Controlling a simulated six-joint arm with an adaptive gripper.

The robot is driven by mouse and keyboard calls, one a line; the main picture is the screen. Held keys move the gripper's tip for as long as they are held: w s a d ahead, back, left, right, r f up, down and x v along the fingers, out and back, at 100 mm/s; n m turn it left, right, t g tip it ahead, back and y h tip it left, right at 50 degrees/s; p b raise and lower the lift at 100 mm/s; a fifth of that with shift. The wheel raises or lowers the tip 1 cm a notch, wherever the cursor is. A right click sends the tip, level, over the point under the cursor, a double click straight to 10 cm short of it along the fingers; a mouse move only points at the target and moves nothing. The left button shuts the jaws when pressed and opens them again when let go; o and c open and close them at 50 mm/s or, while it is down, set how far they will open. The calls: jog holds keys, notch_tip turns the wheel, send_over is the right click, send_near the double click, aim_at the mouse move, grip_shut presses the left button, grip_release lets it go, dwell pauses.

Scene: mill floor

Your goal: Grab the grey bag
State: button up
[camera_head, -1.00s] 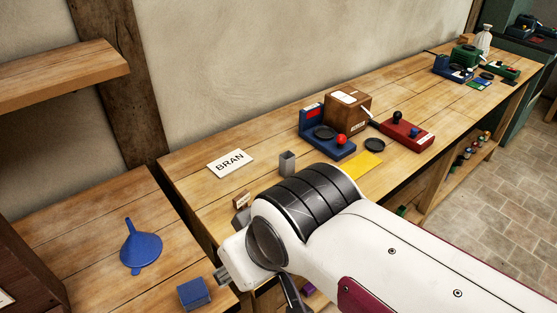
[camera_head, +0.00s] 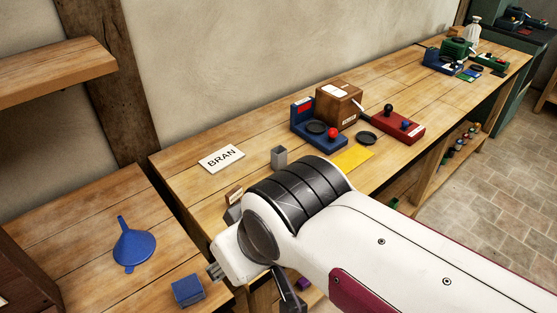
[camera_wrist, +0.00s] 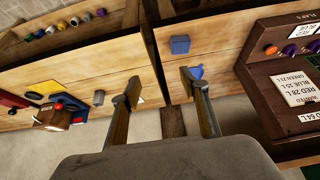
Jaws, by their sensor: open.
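In the head view my arm hides most of the gripper, at the near left end, far from the bag.
A blue funnel (camera_head: 133,246) and blue block (camera_head: 187,290) lie on the left bench.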

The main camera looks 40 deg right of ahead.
jog(key=shift+o, duration=0.7)
jog(key=t+h, duration=0.4)
jog(key=t, duration=0.2)
send_over(283, 154)
jog(key=s+a, duration=0.3)
jog(key=a, duration=0.1)
notch_tip(283, 154, down, 6)
jog(key=shift+s+d+f+t+y, duration=0.35)
jog(key=shift+d+f+y, duration=0.35)
jog(key=shift+f, duration=1.15)
jog(key=shift+s+d+f+t+y, duration=0.35)
jog(key=shift+d+f+y, duration=0.35)
jog(key=shift+f, duration=1.15)
jog(key=shift+s+d+f+t+y, duration=0.35)
jog(key=shift+d+f+y, duration=0.35)
jog(key=shift+f, duration=1.15)
jog(key=shift+w, duration=0.15)
